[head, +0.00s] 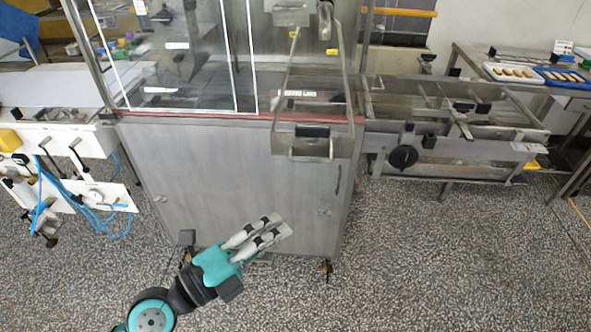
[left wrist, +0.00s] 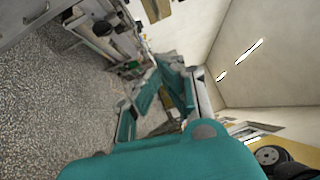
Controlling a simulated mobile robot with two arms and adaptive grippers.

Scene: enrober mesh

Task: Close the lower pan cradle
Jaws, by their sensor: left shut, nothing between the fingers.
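A metal frame that looks like the pan cradle (head: 347,100) sticks out from the front right of the steel machine. It has a dark block and a bar handle (head: 312,148) at its near end. I cannot tell for sure that this is the lower cradle. My left gripper (head: 281,224) is shut and empty, in front of the cabinet and below and left of the frame's handle, apart from it. Its teal fingers also show in the left wrist view (left wrist: 168,68). My right gripper is not in view.
The steel cabinet (head: 225,180) stands behind my gripper. A conveyor section with a black knob (head: 403,157) is at right. A white unit with blue hoses (head: 85,195) is at left. Trays of biscuits (head: 513,73) lie on the far right table. The speckled floor (head: 440,270) is clear at front right.

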